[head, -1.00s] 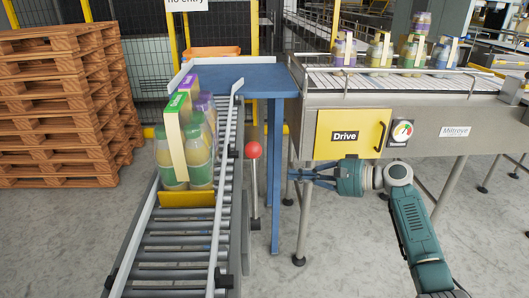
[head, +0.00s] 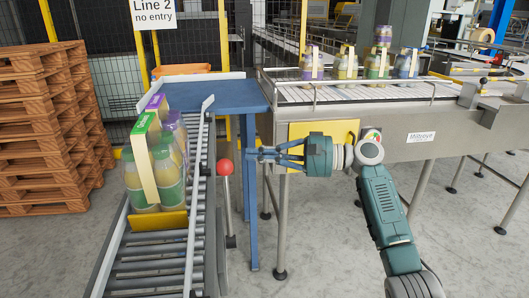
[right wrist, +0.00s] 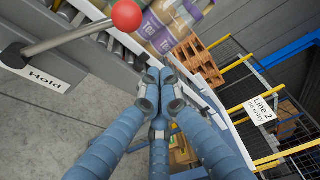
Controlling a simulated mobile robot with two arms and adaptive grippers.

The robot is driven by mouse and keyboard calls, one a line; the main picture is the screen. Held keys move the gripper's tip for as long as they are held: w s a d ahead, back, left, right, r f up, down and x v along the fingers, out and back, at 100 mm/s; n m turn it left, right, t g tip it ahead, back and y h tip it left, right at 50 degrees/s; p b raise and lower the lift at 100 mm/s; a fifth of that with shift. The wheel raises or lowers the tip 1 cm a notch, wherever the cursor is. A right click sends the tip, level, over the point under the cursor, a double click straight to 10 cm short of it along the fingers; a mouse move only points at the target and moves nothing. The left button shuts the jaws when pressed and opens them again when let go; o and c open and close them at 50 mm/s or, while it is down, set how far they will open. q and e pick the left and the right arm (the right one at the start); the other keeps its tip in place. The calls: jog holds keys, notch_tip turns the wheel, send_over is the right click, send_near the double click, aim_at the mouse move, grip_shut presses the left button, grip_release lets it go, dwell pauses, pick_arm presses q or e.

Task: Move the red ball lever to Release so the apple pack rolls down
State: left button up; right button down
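The red ball lever (head: 225,168) stands upright at the right side of the sloping roller track (head: 152,262). In the right wrist view the red ball (right wrist: 126,15) is at the upper left, its rod slanting down to a plate marked "Hold" (right wrist: 45,80). A pack with a green top (head: 145,172) rests on the rollers against a yellow stop plate (head: 160,222); a purple-topped pack (head: 170,125) is behind it. My right gripper (head: 252,155) is just right of the ball, pointing left, fingertips together and empty, apart from the lever. My left gripper is not in view.
A blue table (head: 215,95) with blue legs stands behind the lever. A machine with a yellow door (head: 318,132) and a conveyor of packs is at the right. Wooden pallets (head: 40,130) are stacked at the left. The grey floor at front is clear.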

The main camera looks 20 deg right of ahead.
jog(key=a+p, duration=0.1)
jog(key=a, duration=0.1)
jog(key=a+p, duration=0.1)
jog(key=a, duration=0.1)
jog(key=s+a+p, duration=0.1)
jog(key=shift+a+r, duration=0.2)
jog(key=shift+a, duration=0.2)
